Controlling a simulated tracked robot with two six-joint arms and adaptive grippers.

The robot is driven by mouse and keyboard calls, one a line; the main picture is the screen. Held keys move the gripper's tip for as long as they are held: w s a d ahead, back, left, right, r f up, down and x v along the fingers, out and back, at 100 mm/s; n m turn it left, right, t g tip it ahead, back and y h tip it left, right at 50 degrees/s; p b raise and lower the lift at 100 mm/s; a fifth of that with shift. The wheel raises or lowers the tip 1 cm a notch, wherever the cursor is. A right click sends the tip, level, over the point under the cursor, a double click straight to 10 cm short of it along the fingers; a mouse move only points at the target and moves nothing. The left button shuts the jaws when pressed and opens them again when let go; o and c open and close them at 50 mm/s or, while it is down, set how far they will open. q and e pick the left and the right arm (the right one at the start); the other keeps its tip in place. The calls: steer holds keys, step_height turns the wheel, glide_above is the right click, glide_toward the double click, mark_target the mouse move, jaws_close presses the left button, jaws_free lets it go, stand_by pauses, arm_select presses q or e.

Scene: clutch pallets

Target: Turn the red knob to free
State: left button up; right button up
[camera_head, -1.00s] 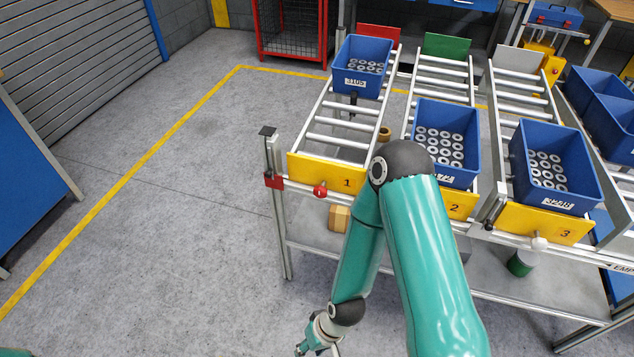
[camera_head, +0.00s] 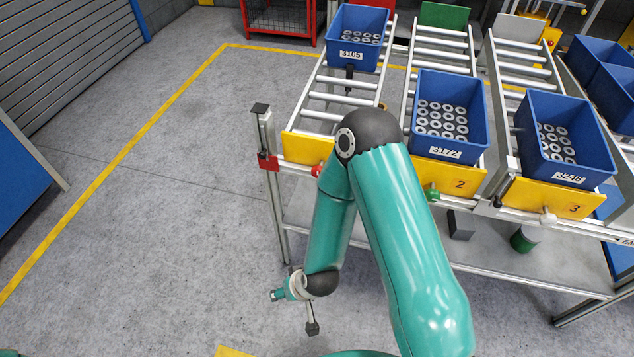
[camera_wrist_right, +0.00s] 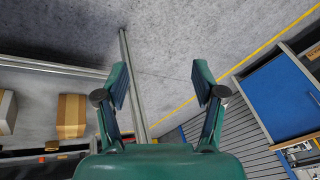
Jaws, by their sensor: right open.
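The knob is not visible in the wrist view. My left gripper is not in view.
Blue bins of rings stand on lane 1 (camera_head: 357,39), lane 2 (camera_head: 448,116) and lane 3 (camera_head: 566,139). A cardboard box (camera_wrist_right: 72,117) lies on the lower shelf. Floor left of the rack is clear.

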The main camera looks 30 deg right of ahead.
steer(key=w+d+m+t+h+b, duration=0.1)
steer(key=w+d+t+h+b, duration=0.35)
steer(key=w, duration=0.45)
steer(key=m+t+h+b, duration=0.3)
steer(key=h+b, duration=0.7)
steer(key=h, duration=0.1)
glide_toward(317, 175)
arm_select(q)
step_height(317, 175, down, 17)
arm_select(e)
steer(key=x, duration=1)
steer(key=shift+d, duration=0.2)
steer(key=shift+f, duration=0.1)
jaws_close()
steer(key=shift+a, duration=0.1)
